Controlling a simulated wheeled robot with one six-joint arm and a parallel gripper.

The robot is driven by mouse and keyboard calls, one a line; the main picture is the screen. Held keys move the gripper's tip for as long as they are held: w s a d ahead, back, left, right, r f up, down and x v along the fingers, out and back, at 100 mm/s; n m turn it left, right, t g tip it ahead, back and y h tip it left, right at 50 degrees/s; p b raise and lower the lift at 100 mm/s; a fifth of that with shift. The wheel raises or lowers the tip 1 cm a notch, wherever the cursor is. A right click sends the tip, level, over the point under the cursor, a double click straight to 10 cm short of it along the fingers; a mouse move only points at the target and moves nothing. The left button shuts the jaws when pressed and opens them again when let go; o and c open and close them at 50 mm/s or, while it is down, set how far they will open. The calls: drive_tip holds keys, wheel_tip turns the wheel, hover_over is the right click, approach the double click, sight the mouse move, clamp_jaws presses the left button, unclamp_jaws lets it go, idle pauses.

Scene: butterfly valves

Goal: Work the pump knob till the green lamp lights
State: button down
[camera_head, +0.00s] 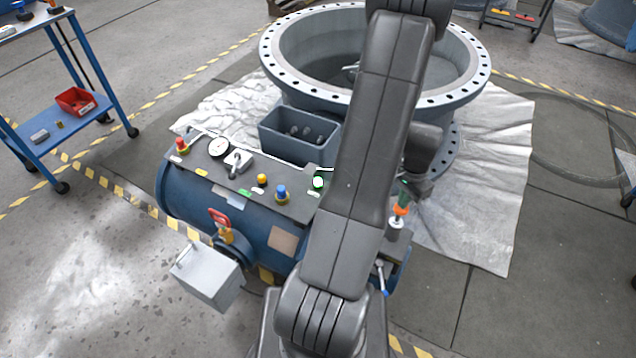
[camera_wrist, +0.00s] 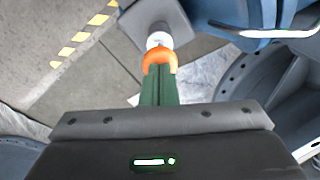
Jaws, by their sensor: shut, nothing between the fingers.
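The blue pump unit (camera_head: 300,235) stands on the floor in the head view, with a dark control panel on top. The green lamp (camera_head: 318,182) on the panel is glowing bright, white in the middle with a green rim. My gripper (camera_head: 402,206) has green fingers and is shut, over the unit's right end. An orange piece at the fingertips meets the white pump knob (camera_head: 396,223); I cannot tell whether the orange belongs to the fingers or the knob. In the wrist view my gripper (camera_wrist: 160,75) points at the white knob (camera_wrist: 156,39) on its grey mount.
The panel also carries a red button (camera_head: 181,145), a gauge (camera_head: 219,147), a yellow button (camera_head: 262,180) and a blue button (camera_head: 281,192). A large flanged valve ring (camera_head: 285,85) stands behind. A blue trolley (camera_head: 70,125) is at the left.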

wheel_tip(320, 180, up, 8)
drive_tip(key=p, duration=0.4)
drive_tip(key=shift+f+p, duration=0.2)
drive_tip(key=shift+p, duration=0.15)
drive_tip(key=shift+f, duration=0.15)
